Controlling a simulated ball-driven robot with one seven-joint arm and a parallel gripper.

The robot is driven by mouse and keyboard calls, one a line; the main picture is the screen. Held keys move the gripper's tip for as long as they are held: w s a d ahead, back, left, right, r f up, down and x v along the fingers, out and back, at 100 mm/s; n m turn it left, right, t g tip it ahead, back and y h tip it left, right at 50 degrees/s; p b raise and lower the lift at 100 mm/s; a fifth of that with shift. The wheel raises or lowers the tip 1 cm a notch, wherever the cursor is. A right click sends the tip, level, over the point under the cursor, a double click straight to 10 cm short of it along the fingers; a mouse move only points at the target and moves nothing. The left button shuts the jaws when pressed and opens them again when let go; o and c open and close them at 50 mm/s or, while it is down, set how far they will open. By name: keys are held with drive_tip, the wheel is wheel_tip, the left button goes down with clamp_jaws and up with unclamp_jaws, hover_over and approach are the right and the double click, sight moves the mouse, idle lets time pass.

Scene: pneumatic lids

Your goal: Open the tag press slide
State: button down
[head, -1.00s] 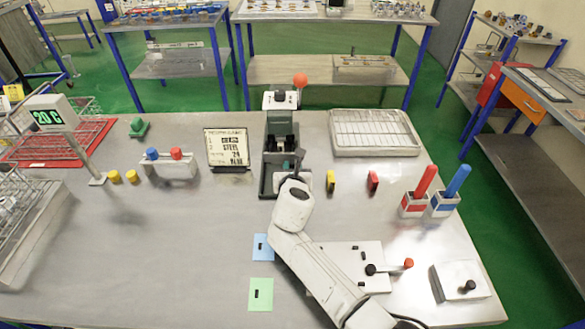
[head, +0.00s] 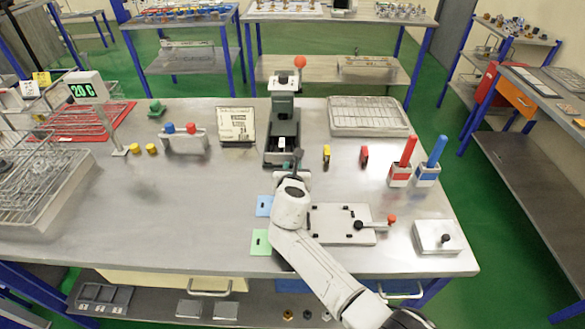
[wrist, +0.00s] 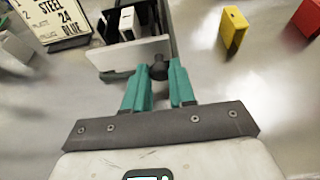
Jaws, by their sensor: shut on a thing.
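The tag press (head: 283,105) is a dark grey-green machine with a red ball (head: 300,62) on its lever, standing at the back middle of the table. Its slide has a light grey front plate (wrist: 115,58) in the wrist view, with a dark tray and a white block (wrist: 127,22) behind it. A dark round knob (wrist: 159,70) sticks out from the front plate. My gripper (wrist: 160,78) has teal fingers and is shut on this knob. In the head view my gripper (head: 297,160) is at the press's near end, and my wrist partly hides the slide's front.
A sign (head: 236,124) stands left of the press. A yellow piece (head: 326,155) and a red piece (head: 364,156) stand close on the right. A white plate with a lever (head: 342,226) lies nearer. The table's left middle is clear.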

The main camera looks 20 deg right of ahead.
drive_tip(key=c, duration=0.9)
unclamp_jaws()
drive_tip(key=shift+c, duration=0.2)
drive_tip(key=p+v, duration=0.1)
drive_tip(key=v, duration=1)
drive_tip(key=shift+p, duration=0.3)
drive_tip(key=shift+f, duration=0.1)
